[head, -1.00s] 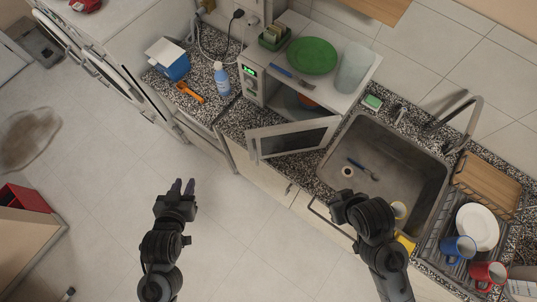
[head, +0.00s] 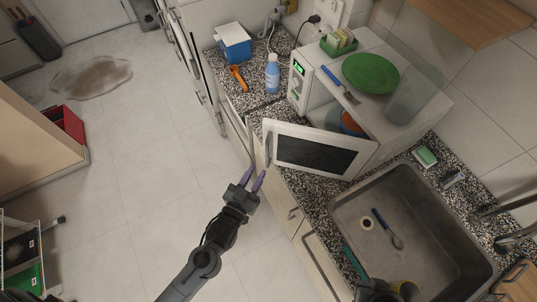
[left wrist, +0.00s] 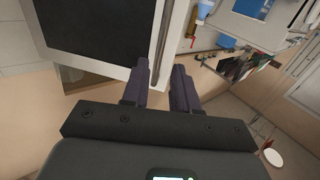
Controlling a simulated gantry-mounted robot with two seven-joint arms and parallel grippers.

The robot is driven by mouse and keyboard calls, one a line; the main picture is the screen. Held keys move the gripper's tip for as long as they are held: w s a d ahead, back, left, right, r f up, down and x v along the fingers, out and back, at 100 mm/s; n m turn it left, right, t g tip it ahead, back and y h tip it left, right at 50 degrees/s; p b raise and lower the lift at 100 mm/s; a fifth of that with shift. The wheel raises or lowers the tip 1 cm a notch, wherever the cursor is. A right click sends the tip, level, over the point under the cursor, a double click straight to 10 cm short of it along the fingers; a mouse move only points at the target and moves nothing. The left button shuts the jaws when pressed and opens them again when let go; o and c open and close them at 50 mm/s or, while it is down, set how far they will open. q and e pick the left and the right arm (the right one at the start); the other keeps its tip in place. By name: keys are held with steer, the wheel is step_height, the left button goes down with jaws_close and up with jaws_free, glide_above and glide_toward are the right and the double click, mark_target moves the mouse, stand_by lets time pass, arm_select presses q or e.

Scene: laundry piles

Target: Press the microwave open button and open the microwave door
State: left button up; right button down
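The white microwave (head: 297,88) stands on the counter with its door (head: 360,163) swung open. The green display shows on its front panel. The door's dark window and bar handle (head: 268,143) face me; the door also shows in the left wrist view (left wrist: 100,25), with the handle (left wrist: 163,35) running down towards the fingers. My left gripper (head: 254,176) is open just beside the door's handle-side edge. In the left wrist view its fingers (left wrist: 159,80) are apart; contact with the handle is unclear. My right gripper (head: 378,291) is partly cut off at the bottom edge, fingers not clear.
The sink (head: 440,250) lies right.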

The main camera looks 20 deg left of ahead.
arm_select(q)
steer(key=w, duration=0.8)
steer(key=shift+w+d+p, duration=0.3)
steer(key=shift+p, duration=0.05)
steer(key=shift+c, duration=0.3)
jaws_close()
